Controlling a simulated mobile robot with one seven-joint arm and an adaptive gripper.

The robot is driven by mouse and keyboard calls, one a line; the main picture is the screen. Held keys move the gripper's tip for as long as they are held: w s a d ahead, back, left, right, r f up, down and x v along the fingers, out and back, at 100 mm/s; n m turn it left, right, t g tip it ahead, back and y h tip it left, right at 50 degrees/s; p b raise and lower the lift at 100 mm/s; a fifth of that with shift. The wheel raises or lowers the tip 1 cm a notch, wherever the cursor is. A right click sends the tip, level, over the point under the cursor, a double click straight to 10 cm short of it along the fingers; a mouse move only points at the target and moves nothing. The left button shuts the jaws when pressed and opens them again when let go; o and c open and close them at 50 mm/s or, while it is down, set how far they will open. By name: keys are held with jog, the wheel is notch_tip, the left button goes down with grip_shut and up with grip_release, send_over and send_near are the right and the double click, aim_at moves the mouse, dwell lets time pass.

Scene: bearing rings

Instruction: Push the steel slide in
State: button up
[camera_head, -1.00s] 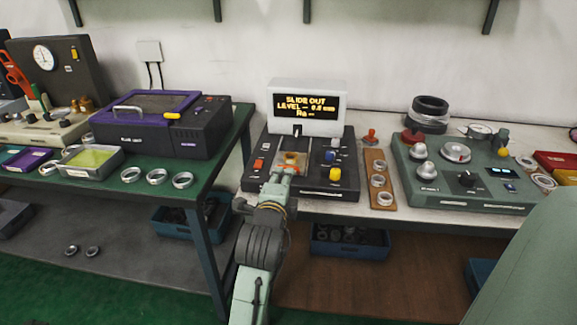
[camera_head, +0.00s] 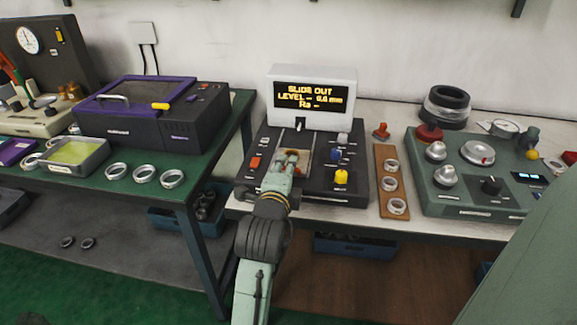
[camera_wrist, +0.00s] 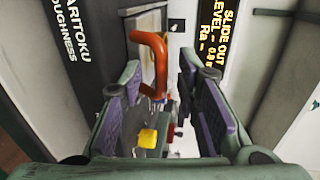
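The dark roughness tester (camera_head: 320,180) stands on the white bench, with its display (camera_head: 315,96) reading "SLIDE OUT". The steel slide (camera_wrist: 150,22) shows as a grey metal plate at the top of the wrist view. In the head view my gripper (camera_head: 290,163) is over the tester's middle recess and hides much of the slide.
A yellow knob (camera_head: 340,177) and an orange-red switch (camera_head: 255,163) flank the recess. A purple-lidded unit (camera_head: 150,110) stands on the left table.

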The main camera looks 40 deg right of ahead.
jog(key=shift+c, duration=0.5)
grip_shut()
dwell(0.5)
